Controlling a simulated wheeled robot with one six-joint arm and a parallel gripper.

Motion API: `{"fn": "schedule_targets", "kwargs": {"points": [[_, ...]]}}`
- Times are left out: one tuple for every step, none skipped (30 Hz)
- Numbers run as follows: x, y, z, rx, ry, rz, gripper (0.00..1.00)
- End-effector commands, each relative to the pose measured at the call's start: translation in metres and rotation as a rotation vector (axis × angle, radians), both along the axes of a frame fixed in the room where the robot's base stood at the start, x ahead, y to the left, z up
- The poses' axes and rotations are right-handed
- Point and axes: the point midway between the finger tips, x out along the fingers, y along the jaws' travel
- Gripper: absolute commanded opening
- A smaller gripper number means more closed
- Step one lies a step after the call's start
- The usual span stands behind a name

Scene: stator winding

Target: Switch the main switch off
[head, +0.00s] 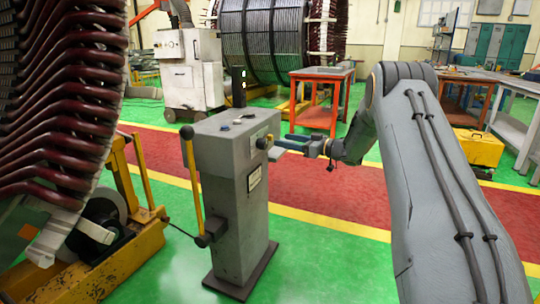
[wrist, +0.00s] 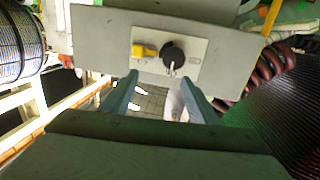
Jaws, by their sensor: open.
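A grey control pedestal (head: 235,190) stands on the green floor in the head view. Its face carries a light plate (wrist: 200,47) with a black round rotary switch (wrist: 173,55) and a yellow piece (wrist: 146,51) beside it. In the head view the switch (head: 264,142) is a small dark knob, partly hidden by my gripper. Which of the two is the main switch is not labelled legibly. My gripper (head: 277,148) is open and empty, close in front of the plate. In the wrist view its fingers (wrist: 160,86) point at the plate, with the switch between their lines, apparently not touching it.
A yellow lever (head: 193,182) stands on the pedestal's left side, and a dark post (head: 238,88) rises from its top. The large stator with red coils (head: 65,110) fills the left. An orange table (head: 318,90) stands behind my gripper.

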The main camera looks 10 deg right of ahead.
Motion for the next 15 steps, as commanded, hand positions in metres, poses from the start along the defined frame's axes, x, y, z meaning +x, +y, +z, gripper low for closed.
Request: {"fn": "schedule_targets", "kwargs": {"points": [[-0.002,-0.003,-0.013,0.012,-0.005,0.044,0.55],[-0.005,-0.003,-0.016,0.018,-0.007,0.069,0.55],[-0.008,-0.003,-0.021,0.025,-0.008,0.095,0.55],[-0.010,-0.003,-0.022,0.029,-0.009,0.112,0.55],[-0.011,-0.002,-0.024,0.032,-0.009,0.123,0.55],[-0.012,-0.001,-0.025,0.035,-0.008,0.136,0.55],[-0.012,0.000,-0.026,0.036,-0.009,0.142,0.55],[-0.012,0.002,-0.026,0.037,-0.009,0.146,0.55],[-0.010,0.005,-0.026,0.037,-0.009,0.148,0.55],[-0.008,0.008,-0.026,0.037,-0.009,0.148,0.55],[-0.006,0.011,-0.025,0.037,-0.010,0.148,0.55],[-0.002,0.016,-0.025,0.037,-0.010,0.148,0.55],[0.001,0.020,-0.025,0.037,-0.010,0.147,0.55],[0.004,0.024,-0.025,0.037,-0.009,0.147,0.55],[0.008,0.029,-0.025,0.037,-0.011,0.147,0.55]]}}
